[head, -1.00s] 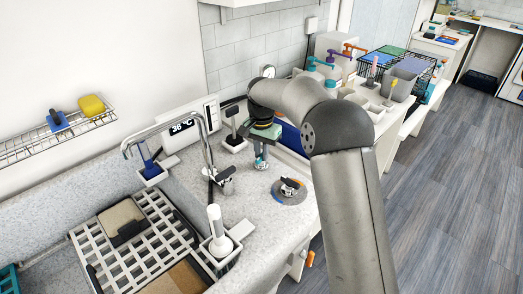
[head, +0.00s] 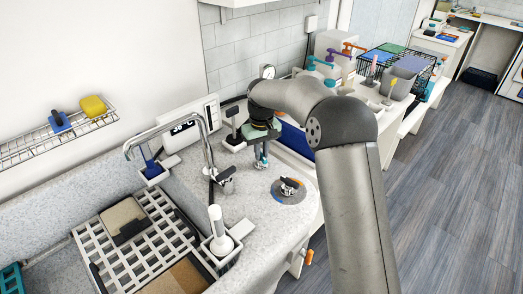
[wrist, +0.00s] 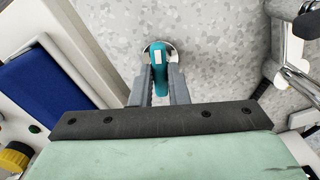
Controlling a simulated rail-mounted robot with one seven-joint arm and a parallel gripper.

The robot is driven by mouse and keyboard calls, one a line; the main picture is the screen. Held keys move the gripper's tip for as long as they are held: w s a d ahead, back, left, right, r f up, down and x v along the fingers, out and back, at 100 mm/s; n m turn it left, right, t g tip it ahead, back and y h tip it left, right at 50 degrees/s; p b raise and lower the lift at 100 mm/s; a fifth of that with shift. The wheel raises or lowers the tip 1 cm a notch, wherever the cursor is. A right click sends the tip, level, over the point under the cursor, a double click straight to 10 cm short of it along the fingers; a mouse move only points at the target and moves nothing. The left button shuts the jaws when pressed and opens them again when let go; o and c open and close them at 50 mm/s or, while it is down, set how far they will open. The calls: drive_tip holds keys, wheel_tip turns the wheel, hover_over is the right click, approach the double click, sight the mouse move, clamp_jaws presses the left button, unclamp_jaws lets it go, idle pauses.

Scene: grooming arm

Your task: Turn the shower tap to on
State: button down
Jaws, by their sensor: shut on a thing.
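A teal tap lever with a pale mark (wrist: 157,68) stands on a round chrome base (wrist: 168,48) on the speckled counter, and looks like the shower tap. My gripper (wrist: 159,82) is shut on this lever, one grey finger on each side. In the head view my gripper (head: 262,148) points down at the counter, with the teal lever (head: 261,162) low between its fingers. The lower part of the lever is partly hidden by the fingers, and I cannot read its on or off position.
A round dial with blue and orange marks (head: 288,190) lies right of the gripper. A chrome faucet (head: 208,150) with a small lever stands to the left, by a sink grid (head: 150,240). A white holder with a brush (head: 221,246) is in front. A blue panel (wrist: 52,86) lies left in the wrist view.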

sight(262, 155)
drive_tip(key=shift+r+n, duration=0.1)
drive_tip(key=shift+n, duration=1.8)
drive_tip(key=c, duration=1.4)
unclamp_jaws()
wheel_tip(262, 155, up, 17)
drive_tip(key=shift+r, duration=0.2)
